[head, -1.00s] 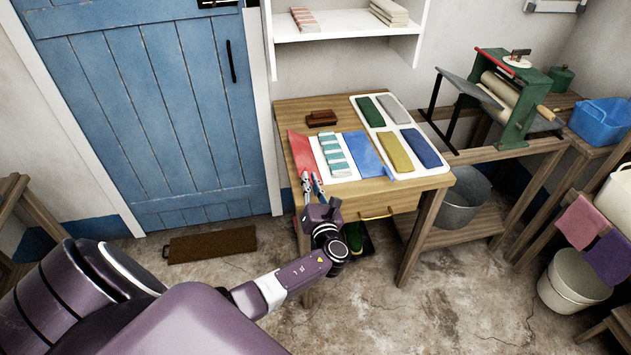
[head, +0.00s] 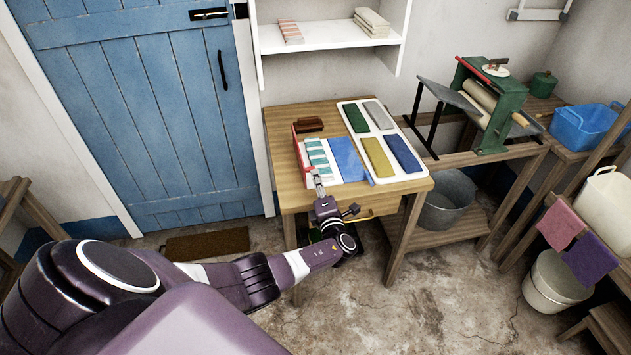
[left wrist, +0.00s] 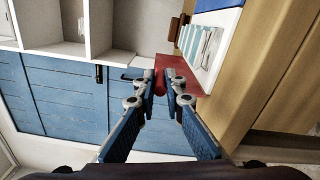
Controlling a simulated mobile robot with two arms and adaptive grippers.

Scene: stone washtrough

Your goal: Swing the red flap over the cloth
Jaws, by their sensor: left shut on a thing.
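The red flap (head: 298,152) shows as a thin red strip in the head view, raised about upright along the left edge of the white board. In the left wrist view the red flap (left wrist: 186,76) is between and behind my fingertips. The striped teal-and-white cloth (head: 317,157) lies flat just right of it; it also shows in the left wrist view (left wrist: 194,42). My left gripper (head: 318,180) is shut on the red flap at its near side; its fingertips show in the left wrist view (left wrist: 171,76). My right gripper is in neither view.
A blue flap (head: 348,159) lies flat right of the cloth. A white tray (head: 370,131) with several coloured pads and a brown block (head: 309,125) are on the wooden table (head: 281,128). A green mangle (head: 492,125) stands to the right.

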